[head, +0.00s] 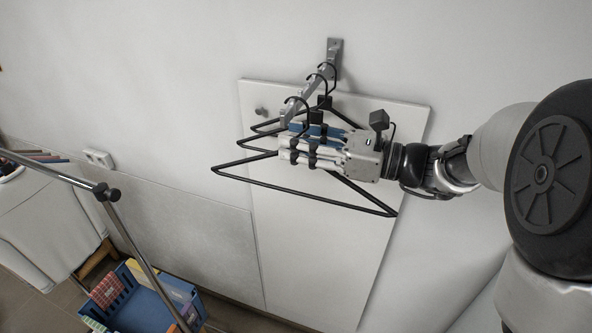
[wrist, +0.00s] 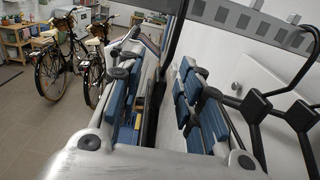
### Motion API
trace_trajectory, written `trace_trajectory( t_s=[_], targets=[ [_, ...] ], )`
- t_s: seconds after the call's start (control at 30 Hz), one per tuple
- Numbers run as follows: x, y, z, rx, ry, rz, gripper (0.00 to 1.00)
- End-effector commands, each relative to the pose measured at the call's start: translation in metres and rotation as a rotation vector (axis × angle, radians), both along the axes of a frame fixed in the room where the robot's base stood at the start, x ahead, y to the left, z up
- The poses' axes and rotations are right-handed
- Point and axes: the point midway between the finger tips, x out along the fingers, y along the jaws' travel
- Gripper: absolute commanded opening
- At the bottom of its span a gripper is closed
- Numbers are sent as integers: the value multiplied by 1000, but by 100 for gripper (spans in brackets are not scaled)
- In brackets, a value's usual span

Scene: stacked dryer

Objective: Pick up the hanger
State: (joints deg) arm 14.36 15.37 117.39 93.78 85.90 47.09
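Several black wire hangers hang by their hooks from a grey wall rod. The front hanger (head: 300,192) has its long lower bar below my gripper (head: 286,143), whose fingers reach left across its upper part, near the neck. In the wrist view my gripper (wrist: 165,108) has its two blue-padded fingers apart. A dark bar (wrist: 168,50) runs between them, with a visible gap to the right finger; it appears to be part of a hanger. Other hanger wires (wrist: 256,108) show to the right of the fingers. My fingers hide part of the hangers' necks.
The hanger rod (head: 326,71) juts from a wall bracket above a white panel (head: 330,270). A blue crate (head: 145,305) with boxes stands at lower left, behind a metal rail (head: 135,240). Bicycles (wrist: 62,62) stand far off in the wrist view.

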Motion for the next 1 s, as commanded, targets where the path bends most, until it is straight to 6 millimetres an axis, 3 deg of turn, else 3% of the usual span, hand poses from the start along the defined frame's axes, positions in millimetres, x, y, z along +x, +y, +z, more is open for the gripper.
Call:
trace_trajectory(
  t_s=[0.3, 0.8, 1.0],
  targets=[
    [3, 7, 0, 1, 0, -1, 33],
    [2, 7, 0, 1, 0, 0, 0],
    [2, 7, 0, 1, 0, 0, 0]
  ],
)
